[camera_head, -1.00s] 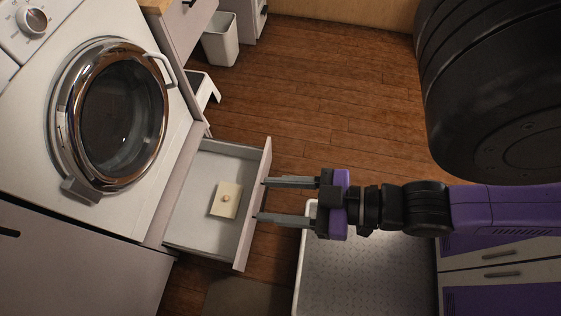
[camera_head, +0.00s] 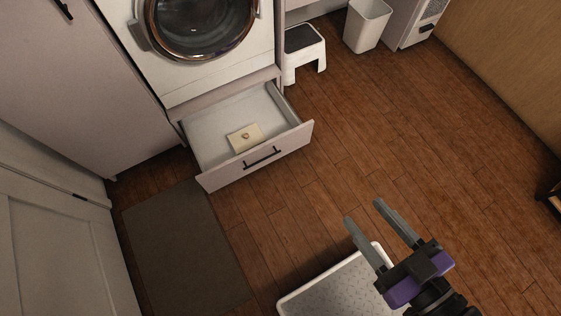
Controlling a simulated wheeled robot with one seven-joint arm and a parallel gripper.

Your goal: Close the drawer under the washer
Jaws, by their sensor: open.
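The drawer (camera_head: 216,182) under the washer (camera_head: 188,88) stands pulled out, with its dark bar handle (camera_head: 262,157) on the front panel. A small cream block or box (camera_head: 243,138) with a round spot on top lies inside it. My gripper (camera_head: 365,213) is open and empty, with its two grey fingers apart. It is to the lower right of the drawer front in the picture, clear of the handle, with wooden floor showing between them.
A dark mat (camera_head: 185,245) lies on the floor in front of the drawer's left side. A white step stool (camera_head: 305,48) and a white bin (camera_head: 367,24) stand to the washer's right. Tall cabinets (camera_head: 85,85) stand at left. Wooden floor (camera_head: 430,130) is open at right.

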